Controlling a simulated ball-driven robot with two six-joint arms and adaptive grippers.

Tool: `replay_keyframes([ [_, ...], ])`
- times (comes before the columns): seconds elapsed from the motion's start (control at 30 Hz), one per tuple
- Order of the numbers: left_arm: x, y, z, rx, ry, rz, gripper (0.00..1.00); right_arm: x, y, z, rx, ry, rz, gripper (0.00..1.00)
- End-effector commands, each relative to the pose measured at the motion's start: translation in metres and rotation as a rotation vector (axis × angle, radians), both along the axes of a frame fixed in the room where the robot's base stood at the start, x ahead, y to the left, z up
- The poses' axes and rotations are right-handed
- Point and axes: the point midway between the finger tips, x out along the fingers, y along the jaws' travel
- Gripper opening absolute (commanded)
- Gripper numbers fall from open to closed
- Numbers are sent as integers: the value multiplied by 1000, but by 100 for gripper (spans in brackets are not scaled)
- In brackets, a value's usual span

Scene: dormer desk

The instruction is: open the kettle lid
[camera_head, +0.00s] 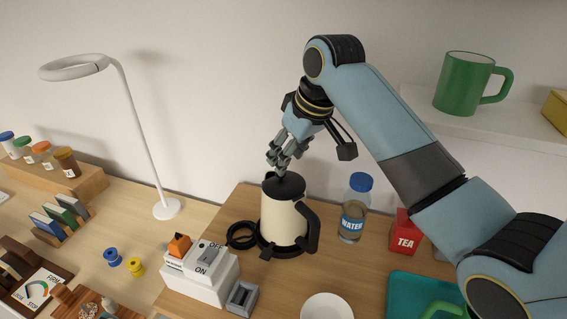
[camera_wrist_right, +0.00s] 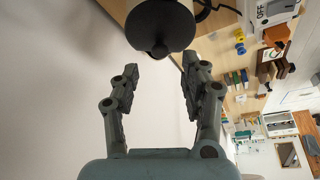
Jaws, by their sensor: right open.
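The kettle (camera_head: 280,219) is cream with a black handle on its right side and stands on a black base on the wooden desk. Its black lid (camera_head: 284,186) is on top and looks shut. In the right wrist view the dark lid (camera_wrist_right: 158,28) with a small knob shows just beyond the fingertips. My right gripper (camera_head: 279,157) is just above the lid, pointing down. In the right wrist view its two fingers (camera_wrist_right: 161,68) are spread apart with nothing between them. I cannot tell whether a finger touches the lid. My left gripper is not in view.
A water bottle (camera_head: 353,208) and a red tea box (camera_head: 404,232) stand right of the kettle. A white switch box (camera_head: 199,274) is at its front left, a white bowl (camera_head: 327,307) in front. A lamp (camera_head: 166,208) stands left. A green mug (camera_head: 463,84) sits on the shelf above right.

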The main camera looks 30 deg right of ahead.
Motion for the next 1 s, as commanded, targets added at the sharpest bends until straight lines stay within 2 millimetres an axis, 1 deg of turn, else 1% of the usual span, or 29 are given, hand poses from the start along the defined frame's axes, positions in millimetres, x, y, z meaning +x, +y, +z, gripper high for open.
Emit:
replay_keyframes([
  [0.1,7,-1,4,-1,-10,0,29,7,2,-20,-1,3,0,45],
  [0.2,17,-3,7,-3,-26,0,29,13,3,-31,1,1,-1,45],
  [0.3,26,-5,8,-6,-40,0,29,16,4,-39,0,0,0,45],
  [0.43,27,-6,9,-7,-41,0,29,17,4,-42,0,-1,1,45],
  [0.6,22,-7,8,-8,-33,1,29,17,4,-42,-1,-1,1,45],
  [0.63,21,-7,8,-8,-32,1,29,17,4,-42,-1,-1,1,44],
  [0.9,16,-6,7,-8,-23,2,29,17,4,-42,-1,-1,1,8],
  [0.97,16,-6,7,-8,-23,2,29,17,4,-42,-1,-1,1,1],
  [1.0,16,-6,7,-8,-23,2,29,17,4,-42,-1,-1,1,0],
])
